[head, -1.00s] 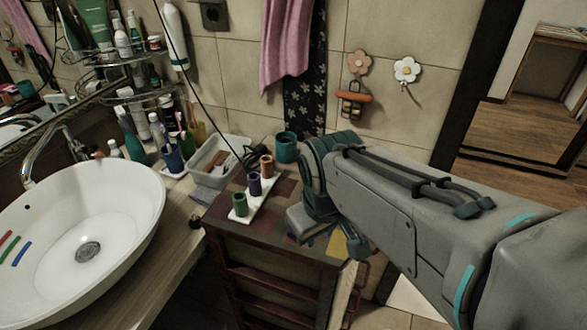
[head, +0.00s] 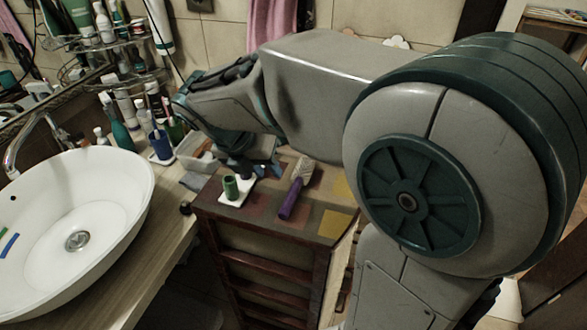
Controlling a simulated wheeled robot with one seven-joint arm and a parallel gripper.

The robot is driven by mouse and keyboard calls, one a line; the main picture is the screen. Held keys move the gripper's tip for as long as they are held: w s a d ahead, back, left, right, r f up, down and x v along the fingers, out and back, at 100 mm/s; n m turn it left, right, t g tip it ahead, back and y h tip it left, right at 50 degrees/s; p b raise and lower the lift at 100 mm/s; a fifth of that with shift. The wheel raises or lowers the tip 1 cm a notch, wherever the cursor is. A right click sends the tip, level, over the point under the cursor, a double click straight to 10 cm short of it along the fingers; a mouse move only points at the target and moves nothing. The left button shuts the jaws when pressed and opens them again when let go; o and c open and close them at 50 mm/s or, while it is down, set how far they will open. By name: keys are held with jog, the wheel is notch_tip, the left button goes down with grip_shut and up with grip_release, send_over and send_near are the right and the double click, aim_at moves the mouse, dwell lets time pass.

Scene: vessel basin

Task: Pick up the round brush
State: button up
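A round brush lies on the patchwork top of the small wooden cabinet (head: 255,205), in the head view. Its purple handle (head: 291,201) points toward the front edge and its pale bristle head (head: 303,169) points to the back. My gripper (head: 245,170) is low over the cabinet top, left of the brush and apart from it, close behind a green cup. My arm hides much of it, so whether its fingers are open cannot be told.
The green cup (head: 231,188) stands on a white tray (head: 241,196) left of the brush. A white basin (head: 85,205) is at the left. A blue cup (head: 160,145) with toothbrushes stands behind. The cabinet top right of the brush is clear.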

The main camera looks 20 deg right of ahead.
send_over(291, 192)
jog(key=s+a, duration=0.1)
jog(key=a, duration=0.2)
jog(key=f, duration=0.6)
jog(key=shift+s+f, duration=0.2)
jog(key=shift+f, duration=0.15)
jog(key=shift+w+d+x, duration=0.1)
jog(key=shift+w+x, duration=0.05)
jog(key=shift+x, duration=1.3)
jog(key=shift+w+d+x, duration=0.1)
jog(key=shift+x, duration=1.35)
jog(key=shift+r, duration=0.1)
grip_shut()
